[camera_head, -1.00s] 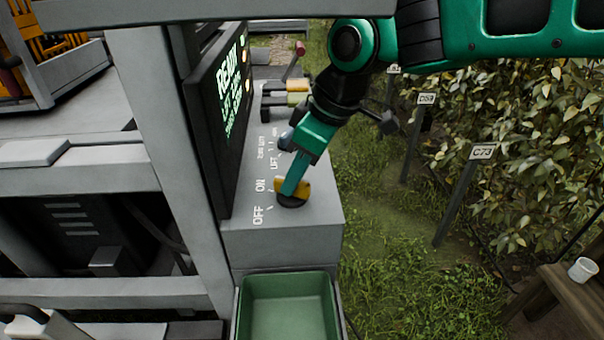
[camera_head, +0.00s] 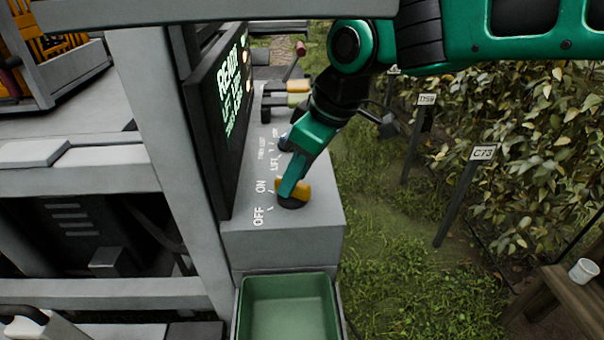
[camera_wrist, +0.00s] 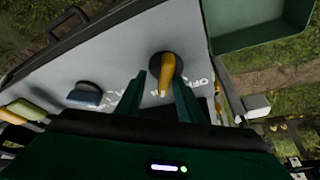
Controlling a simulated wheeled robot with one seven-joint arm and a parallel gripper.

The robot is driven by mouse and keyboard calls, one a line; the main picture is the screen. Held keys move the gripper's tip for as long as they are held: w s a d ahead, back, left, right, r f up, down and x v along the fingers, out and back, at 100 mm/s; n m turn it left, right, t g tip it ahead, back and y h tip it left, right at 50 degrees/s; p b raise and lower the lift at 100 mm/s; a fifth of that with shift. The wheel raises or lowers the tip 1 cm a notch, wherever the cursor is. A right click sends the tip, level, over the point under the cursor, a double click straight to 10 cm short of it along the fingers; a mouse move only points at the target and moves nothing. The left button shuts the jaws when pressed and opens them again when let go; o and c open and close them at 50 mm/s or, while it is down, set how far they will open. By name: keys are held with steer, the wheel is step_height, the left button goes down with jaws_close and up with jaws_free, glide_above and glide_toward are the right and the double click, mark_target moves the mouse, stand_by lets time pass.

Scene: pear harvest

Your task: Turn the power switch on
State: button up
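The power switch is a yellow knob (camera_head: 304,188) on a dark round base, on the grey console top beside the printed words OFF and ON. In the wrist view the yellow knob (camera_wrist: 165,72) stands between my two fingers, its narrow end pointing down the picture toward my palm. My gripper (camera_head: 289,188) is down at the knob, its fingers apart on either side. In the wrist view my gripper (camera_wrist: 160,80) shows a gap at the left finger; the right finger is close to the knob, contact unclear. My fingers hide part of the knob in the head view.
A blue knob (camera_wrist: 84,97) and several levers sit farther along the console. A green tray (camera_head: 287,282) hangs at the near end. Grass and leafy plants lie right.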

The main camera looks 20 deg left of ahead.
steer(key=shift+d+r, duration=0.15)
steer(key=shift+r, duration=0.25)
steer(key=v, duration=1)
steer(key=shift+w, duration=0.1)
